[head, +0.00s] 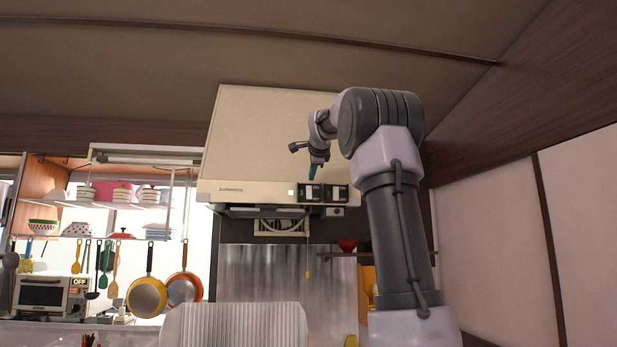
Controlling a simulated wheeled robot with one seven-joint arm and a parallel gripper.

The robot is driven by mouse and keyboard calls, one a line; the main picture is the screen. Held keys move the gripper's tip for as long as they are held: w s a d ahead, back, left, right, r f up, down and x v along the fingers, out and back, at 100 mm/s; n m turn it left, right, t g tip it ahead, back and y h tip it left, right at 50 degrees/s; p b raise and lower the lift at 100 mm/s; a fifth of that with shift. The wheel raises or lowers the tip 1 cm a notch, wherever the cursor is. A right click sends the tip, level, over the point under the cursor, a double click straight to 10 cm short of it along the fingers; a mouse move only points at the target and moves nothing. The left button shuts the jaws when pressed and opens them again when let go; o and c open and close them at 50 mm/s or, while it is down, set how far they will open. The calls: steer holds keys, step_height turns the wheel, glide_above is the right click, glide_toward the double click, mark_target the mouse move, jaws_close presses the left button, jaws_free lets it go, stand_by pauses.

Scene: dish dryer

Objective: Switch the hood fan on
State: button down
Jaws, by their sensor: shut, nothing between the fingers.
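The cream range hood (262,135) hangs in the middle of the head view. Its front strip carries a small lit pale-green square (291,192) and two dark switch panels, a left one (309,194) and a right one (336,195). My gripper (312,172) is shut and empty, with its teal tip pointing down just above the left switch panel. I cannot tell whether the tip touches the hood. My arm covers the hood's right side. The switch positions are too small to read.
A cord with a yellow end (307,273) hangs below the hood. A ribbed pale object (233,325) stands low in front. A red bowl (347,245) sits on a shelf behind my arm.

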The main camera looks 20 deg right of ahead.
steer(key=s+a+r, duration=0.2)
steer(key=s+r, duration=0.4)
steer(key=s, duration=0.1)
steer(key=shift+s+r, duration=0.25)
steer(key=shift+s, duration=0.05)
steer(key=shift+a, duration=0.1)
steer(key=s+a+f+n+g+y, duration=0.2)
steer(key=s+a+f+n, duration=0.3)
steer(key=s+f, duration=0.4)
steer(key=s+a+f+n+g+y, duration=0.1)
steer(key=s+a+f+n, duration=0.5)
steer(key=f, duration=1.3)
steer(key=s+a+f+n+g+y, duration=0.2)
steer(key=s+a+f+n, duration=0.4)
steer(key=s+f, duration=0.7)
steer(key=shift+s+a+f+g+y, duration=0.3)
steer(key=shift+s+a+f, duration=0.1)
steer(key=shift+f, duration=0.35)
